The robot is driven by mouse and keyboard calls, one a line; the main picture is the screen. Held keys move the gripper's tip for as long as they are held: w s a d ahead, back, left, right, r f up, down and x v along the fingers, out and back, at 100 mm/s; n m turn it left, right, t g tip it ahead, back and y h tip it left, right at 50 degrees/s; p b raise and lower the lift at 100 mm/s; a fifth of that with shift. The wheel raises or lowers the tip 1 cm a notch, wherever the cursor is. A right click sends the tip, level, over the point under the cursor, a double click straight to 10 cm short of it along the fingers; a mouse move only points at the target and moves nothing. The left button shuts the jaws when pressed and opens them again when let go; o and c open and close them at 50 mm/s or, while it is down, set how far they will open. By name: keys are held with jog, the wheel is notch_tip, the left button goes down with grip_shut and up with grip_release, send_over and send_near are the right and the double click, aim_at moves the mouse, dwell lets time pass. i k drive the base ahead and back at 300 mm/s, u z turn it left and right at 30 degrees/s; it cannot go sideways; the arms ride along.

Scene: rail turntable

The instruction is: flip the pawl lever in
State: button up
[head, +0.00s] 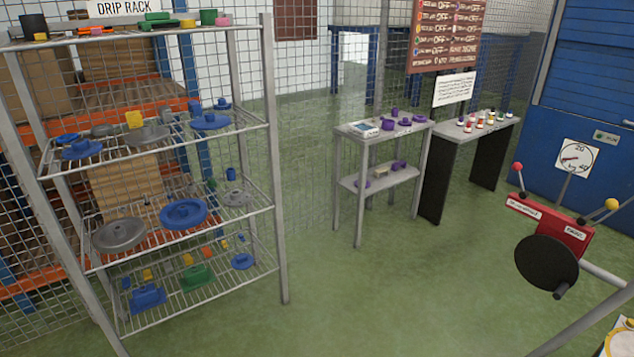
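A red box-shaped mechanism (550,222) stands at the right, with two small white labels too small to read surely. A thin lever with a red ball knob (517,167) rises upright from its left end. Thin rods slope up and right from its other end, one tipped with a yellow ball knob (611,204). I cannot tell which of these is the pawl lever. A dark round disc (546,263) with a short handle sits on the front of the mechanism. My gripper is not in view.
A round dial gauge (577,157) stands behind the mechanism, before a blue shutter (590,70). A wire drip rack (275,200) with blue, green and grey parts fills the left. A small shelf table (350,128) and a grey bench (450,133) stand behind. The green floor (390,300) between is clear.

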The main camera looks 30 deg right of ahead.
aim_at(612, 204)
jog(key=z, duration=0.4)
jog(key=k, duration=0.8)
jog(key=z, duration=1.05)
jog(key=k, duration=0.7)
jog(key=z, duration=0.25)
jog(key=i, duration=1.4)
jog(key=z, duration=0.7)
